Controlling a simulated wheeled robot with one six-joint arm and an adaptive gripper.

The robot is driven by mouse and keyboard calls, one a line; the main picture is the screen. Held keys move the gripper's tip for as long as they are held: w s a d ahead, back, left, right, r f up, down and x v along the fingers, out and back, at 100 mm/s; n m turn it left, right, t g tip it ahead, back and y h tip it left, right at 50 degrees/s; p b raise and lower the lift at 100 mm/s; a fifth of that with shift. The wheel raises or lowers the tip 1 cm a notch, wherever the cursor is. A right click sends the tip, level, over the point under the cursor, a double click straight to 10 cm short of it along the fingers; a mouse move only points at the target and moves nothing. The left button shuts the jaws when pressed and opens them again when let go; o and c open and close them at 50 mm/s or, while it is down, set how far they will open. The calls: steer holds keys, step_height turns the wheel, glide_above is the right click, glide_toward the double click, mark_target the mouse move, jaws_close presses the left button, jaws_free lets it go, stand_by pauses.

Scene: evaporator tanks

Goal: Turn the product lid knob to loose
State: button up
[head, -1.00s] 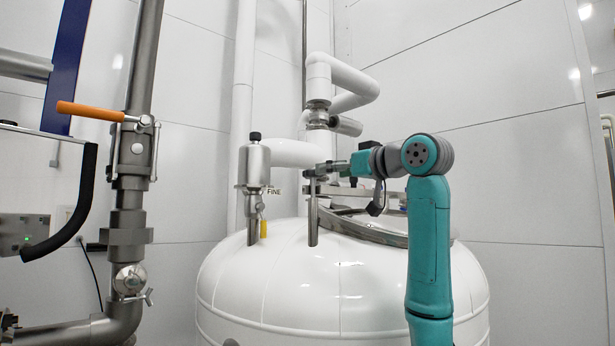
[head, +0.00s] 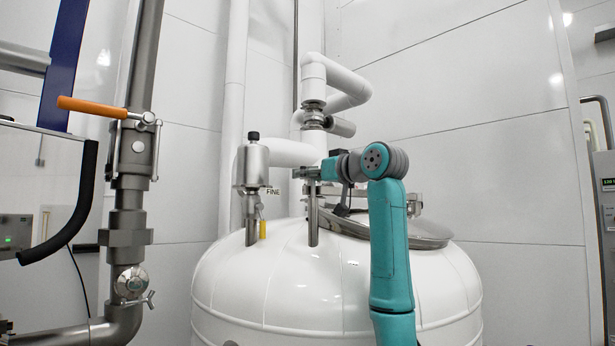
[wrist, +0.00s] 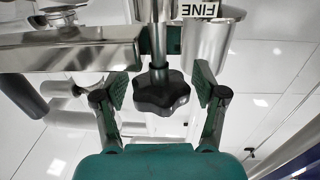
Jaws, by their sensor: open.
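A black star-shaped knob (wrist: 161,97) hangs in the middle of the wrist view, on a metal stem by a steel bar (wrist: 65,56). My gripper (wrist: 160,85) is open, with one finger pad on each side of the knob in the picture. Gaps show on both sides, so neither pad touches it; I cannot tell how deep it sits between them. In the head view my gripper (head: 304,173) is small, at the top of a steel post above the white tank (head: 335,285). The steel lid (head: 425,236) is partly behind my arm. The knob cannot be made out there.
A steel canister (head: 252,165) with a black cap stands left of my gripper. White pipes (head: 340,75) rise behind it. A pipe valve with an orange handle (head: 90,107) is far left. A cabinet (head: 606,190) stands at the right edge.

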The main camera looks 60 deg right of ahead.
steer(key=shift+w+d, duration=0.2)
steer(key=shift+w, duration=0.45)
steer(key=c, duration=1)
steer(key=shift+c, duration=0.2)
steer(key=shift+n+y, duration=0.4)
steer(key=shift+y, duration=0.2)
steer(key=n+y, duration=0.2)
steer(key=y, duration=0.2)
steer(key=shift+a+t, duration=0.2)
steer(key=shift+t, duration=0.2)
steer(key=shift+s+a+n+g+y, duration=0.1)
steer(key=shift+a+n+g+y, duration=0.2)
steer(key=shift+n+y, duration=0.95)
steer(key=shift+w+a+n+g+y, duration=0.1)
steer(key=shift+n+g+y, duration=0.25)
steer(key=shift+n+y, duration=0.85)
steer(key=shift+s+a+n+g+y, duration=0.1)
steer(key=shift+a+n+g+y, duration=0.4)
steer(key=shift+y, duration=1.35)
steer(key=shift+d+n, duration=0.25)
